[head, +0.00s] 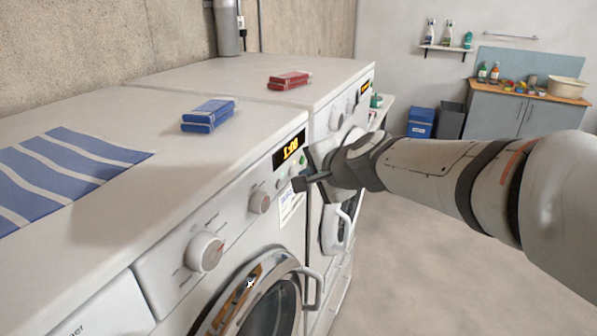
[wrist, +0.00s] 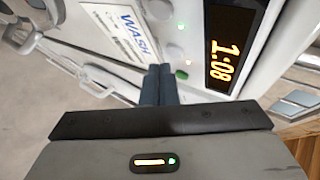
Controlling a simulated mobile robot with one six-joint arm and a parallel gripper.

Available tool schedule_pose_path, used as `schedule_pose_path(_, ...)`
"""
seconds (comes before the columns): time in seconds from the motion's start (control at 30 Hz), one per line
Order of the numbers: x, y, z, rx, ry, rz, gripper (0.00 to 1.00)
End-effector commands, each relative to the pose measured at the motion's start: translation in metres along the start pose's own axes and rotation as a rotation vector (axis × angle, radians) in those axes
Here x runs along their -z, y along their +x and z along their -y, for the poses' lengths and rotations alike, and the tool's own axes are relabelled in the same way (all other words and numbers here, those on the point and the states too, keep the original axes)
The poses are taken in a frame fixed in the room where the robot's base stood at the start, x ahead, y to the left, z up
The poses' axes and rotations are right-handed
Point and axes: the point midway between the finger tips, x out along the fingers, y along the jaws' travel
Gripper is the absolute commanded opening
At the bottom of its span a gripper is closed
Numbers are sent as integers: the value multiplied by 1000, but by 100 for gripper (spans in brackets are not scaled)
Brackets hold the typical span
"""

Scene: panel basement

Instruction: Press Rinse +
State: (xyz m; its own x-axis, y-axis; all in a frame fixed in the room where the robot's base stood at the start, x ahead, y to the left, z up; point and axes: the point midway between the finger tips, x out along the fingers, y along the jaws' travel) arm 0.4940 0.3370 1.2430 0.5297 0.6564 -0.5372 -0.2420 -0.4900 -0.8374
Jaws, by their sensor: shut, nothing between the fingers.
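The front washing machine has a control panel (head: 235,220) with a lit orange display (head: 290,152). In the wrist view the display (wrist: 228,48) reads 1:08, turned sideways. Beside it are small round pale buttons (wrist: 175,50) with green lights. I cannot read any button label, so I cannot tell which one is Rinse +. My gripper (head: 298,184) is in front of the panel's right end, below the display. In the wrist view its two dark fingers (wrist: 160,72) are shut together and empty, pointing at the panel near the buttons. I cannot tell whether they touch it.
Two knobs (head: 205,252) (head: 260,202) sit left on the panel. A white WASH label (wrist: 125,38) is near the fingers. The round door (head: 255,295) is below. A blue box (head: 208,115) and striped cloth (head: 65,172) lie on top. A second machine (head: 315,80) stands behind.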

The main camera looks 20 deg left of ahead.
Motion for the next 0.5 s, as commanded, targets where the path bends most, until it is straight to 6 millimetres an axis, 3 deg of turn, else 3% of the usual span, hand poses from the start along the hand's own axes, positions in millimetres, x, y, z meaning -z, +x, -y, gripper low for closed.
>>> schedule_pose_path(0.5, 25, -32, -26, 2, 0, -3, 0)
